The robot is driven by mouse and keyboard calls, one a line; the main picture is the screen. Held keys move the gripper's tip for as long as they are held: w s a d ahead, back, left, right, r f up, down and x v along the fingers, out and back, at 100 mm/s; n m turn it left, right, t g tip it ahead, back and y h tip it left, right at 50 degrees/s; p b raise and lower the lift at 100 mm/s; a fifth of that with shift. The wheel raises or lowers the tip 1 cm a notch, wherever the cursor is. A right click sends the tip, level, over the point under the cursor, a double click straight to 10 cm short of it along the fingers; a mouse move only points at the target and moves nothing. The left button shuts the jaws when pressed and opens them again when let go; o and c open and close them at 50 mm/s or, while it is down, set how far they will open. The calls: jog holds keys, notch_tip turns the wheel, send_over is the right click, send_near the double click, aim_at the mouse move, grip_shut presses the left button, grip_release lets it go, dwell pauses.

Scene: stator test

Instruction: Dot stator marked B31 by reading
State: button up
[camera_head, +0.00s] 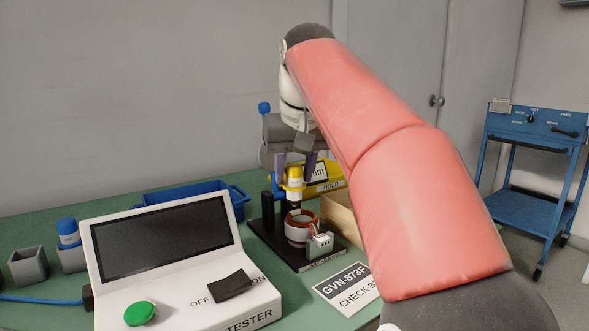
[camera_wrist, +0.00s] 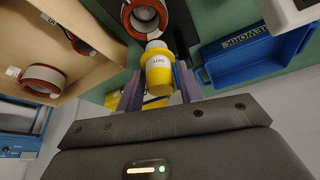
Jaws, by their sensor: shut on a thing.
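My gripper (camera_head: 296,172) is shut on a yellow dot marker (camera_wrist: 158,72); "DOT" is readable on it in the wrist view, between the purple fingers (camera_wrist: 157,92). The marker also shows in the head view (camera_head: 294,194), pointing down. A stator (camera_head: 300,228) with a red winding and white label stands on a black fixture (camera_head: 262,228) below the marker. It also shows in the wrist view (camera_wrist: 142,17), just past the marker's pale end. I cannot tell whether they touch. The stator's label is too small to read. A card (camera_head: 345,288) reads "GVN-873F" and "CHECK B7", partly hidden by my arm.
The white tester (camera_head: 180,285) has a dark screen (camera_head: 160,237), a green button (camera_head: 140,313) and an OFF/ON switch. A wooden box (camera_wrist: 100,73) holds stators (camera_wrist: 45,85). A blue REWORK bin (camera_wrist: 250,62), yellow HOLD bin (camera_head: 335,184) and blue-capped marker (camera_head: 68,233) stand around.

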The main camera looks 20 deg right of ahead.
jog(key=shift+f+b, duration=0.4)
jog(key=shift+f, duration=0.1)
dwell(0.3)
notch_tip(320, 180, up, 4)
jog(key=p, duration=0.4)
jog(key=shift+r, duration=1)
dwell(0.4)
